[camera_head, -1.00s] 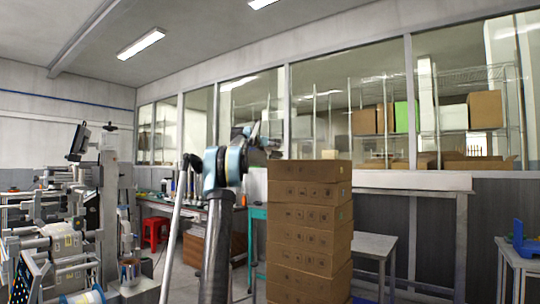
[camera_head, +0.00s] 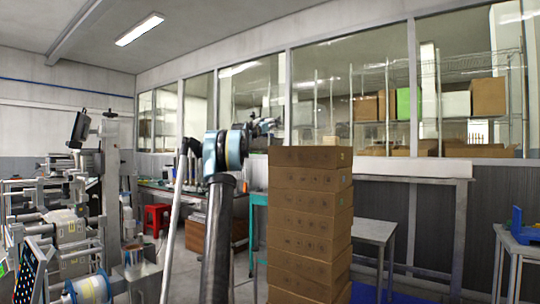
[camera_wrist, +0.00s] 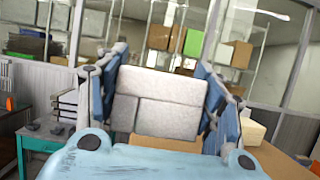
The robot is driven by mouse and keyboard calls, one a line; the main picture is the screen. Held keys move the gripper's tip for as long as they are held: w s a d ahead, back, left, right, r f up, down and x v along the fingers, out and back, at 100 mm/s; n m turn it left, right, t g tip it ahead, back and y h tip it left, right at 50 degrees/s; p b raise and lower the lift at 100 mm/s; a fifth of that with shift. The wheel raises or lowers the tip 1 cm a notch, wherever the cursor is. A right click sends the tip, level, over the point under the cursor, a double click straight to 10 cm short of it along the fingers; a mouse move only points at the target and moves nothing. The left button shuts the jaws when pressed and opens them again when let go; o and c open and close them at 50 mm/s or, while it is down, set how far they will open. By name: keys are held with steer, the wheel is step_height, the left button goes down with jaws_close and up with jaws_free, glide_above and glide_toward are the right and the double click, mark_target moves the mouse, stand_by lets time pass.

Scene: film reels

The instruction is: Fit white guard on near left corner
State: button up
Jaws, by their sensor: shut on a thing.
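My gripper (camera_wrist: 161,78) is shut on a pale grey-white block-like piece, which I take to be the white guard (camera_wrist: 158,102). The piece sits between the two blue-sided fingers in the wrist view, with seam lines across its face. In the head view my gripper (camera_head: 264,127) is small, above the top left part of a tall stack of brown cartons (camera_head: 309,215). The guard cannot be made out clearly there. In the wrist view brown cardboard shows below and behind the guard; I cannot tell whether they touch.
A cream block (camera_wrist: 248,130) lies at the right in the wrist view. Machinery (camera_head: 75,235) stands at the left. A glazed partition runs behind.

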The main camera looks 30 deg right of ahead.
steer(key=shift+s+a+f+t+h, duration=0.1)
steer(key=shift+a+t+h, duration=0.35)
steer(key=shift+a, duration=0.2)
steer(key=shift+f, duration=4.95)
steer(key=shift+a+f, duration=0.1)
steer(key=shift+f, duration=0.45)
steer(key=o, duration=1.1)
steer(key=shift+o, duration=0.2)
steer(key=shift+s, duration=0.1)
